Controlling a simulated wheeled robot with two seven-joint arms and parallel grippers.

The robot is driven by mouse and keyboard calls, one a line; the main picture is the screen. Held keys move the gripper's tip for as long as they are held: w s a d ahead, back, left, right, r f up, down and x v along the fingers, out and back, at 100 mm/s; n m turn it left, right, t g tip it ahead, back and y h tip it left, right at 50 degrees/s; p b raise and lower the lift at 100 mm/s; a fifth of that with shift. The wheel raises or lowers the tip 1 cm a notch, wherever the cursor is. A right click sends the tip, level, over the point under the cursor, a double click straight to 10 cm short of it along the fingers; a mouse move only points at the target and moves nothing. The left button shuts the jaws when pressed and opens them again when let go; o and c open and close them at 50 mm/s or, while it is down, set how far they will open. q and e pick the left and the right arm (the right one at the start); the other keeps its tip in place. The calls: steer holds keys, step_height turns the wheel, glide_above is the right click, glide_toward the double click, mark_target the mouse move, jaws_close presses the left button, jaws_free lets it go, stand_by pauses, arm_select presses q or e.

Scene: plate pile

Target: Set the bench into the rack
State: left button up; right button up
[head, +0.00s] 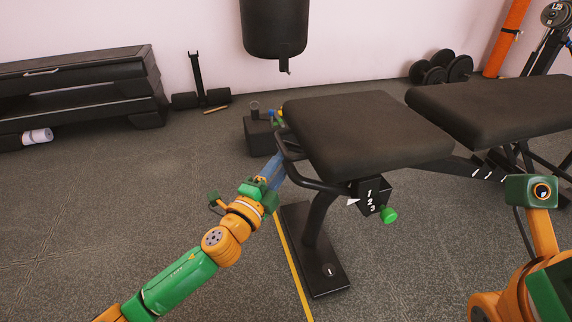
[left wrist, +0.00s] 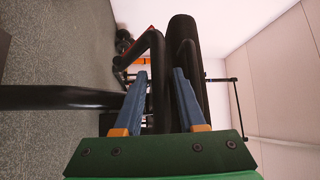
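The black padded bench (head: 365,130) stands in the middle of the head view, with a bent black tube handle (head: 312,186) at its left end. My left gripper (head: 272,172) reaches that end, its blue fingers at the tubing. In the left wrist view the blue fingers (left wrist: 160,95) are partly apart, one on each side of a black tube (left wrist: 157,50) that nearly fills the gap; they look shut on it. Part of my right arm (head: 541,192) shows at the lower right, but its fingers are out of view. I cannot make out a rack for certain.
A second black bench (head: 495,108) stands close on the right. Stacked black steps (head: 75,95) and a white roll (head: 37,136) lie at the left. A punching bag (head: 275,25) hangs behind. Dumbbells (head: 440,70) lie by the wall. The floor at front left is clear.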

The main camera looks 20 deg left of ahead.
arm_select(q)
steer(key=shift+x, duration=0.95)
steer(key=shift+f, duration=0.1)
jaws_close()
stand_by(0.7)
